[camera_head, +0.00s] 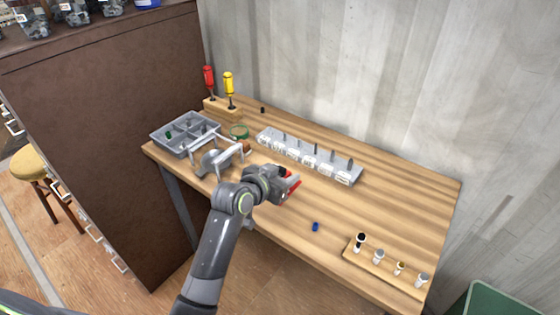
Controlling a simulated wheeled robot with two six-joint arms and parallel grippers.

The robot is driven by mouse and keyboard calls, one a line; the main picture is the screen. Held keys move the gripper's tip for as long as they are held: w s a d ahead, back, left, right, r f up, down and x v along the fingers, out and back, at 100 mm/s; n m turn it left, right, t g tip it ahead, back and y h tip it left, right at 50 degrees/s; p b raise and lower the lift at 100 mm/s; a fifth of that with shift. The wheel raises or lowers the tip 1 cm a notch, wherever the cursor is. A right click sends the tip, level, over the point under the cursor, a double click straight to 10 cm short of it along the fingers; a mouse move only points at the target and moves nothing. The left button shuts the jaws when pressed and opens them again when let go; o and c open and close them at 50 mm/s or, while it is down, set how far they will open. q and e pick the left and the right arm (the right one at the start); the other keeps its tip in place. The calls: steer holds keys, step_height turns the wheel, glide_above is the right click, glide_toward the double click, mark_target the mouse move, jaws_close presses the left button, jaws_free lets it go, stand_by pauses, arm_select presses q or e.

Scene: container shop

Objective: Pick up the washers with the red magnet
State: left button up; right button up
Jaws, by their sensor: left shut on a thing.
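My left gripper (283,181) is above the middle of the wooden table, shut on the red magnet (293,184). Only part of the magnet shows at the gripper's tip; the rest is hidden by the fingers. A grey rack (310,157) with several upright pegs and white labels stands behind the gripper. A grey divided tray (160,143) sits at the table's left end with small items in it. I cannot make out for certain any washers. My right gripper is not in view.
A grey clamp-like metal frame (217,160) stands left of my gripper. Red (209,77) and yellow (228,83) screwdrivers stand at the back left. A small blue piece (315,227) and a wooden peg strip (385,265) are at the right.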

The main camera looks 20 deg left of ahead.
arm_select(q)
steer(key=shift+f, duration=0.15)
step_height(320, 180, down, 4)
steer(key=b, duration=0.4)
steer(key=shift+f+b, duration=0.1)
steer(key=shift+b, duration=0.25)
steer(key=shift+f+b, duration=0.55)
steer(key=shift+f, duration=0.45)
steer(key=shift+r, duration=0.1)
step_height(320, 180, up, 12)
steer(key=p, duration=1.2)
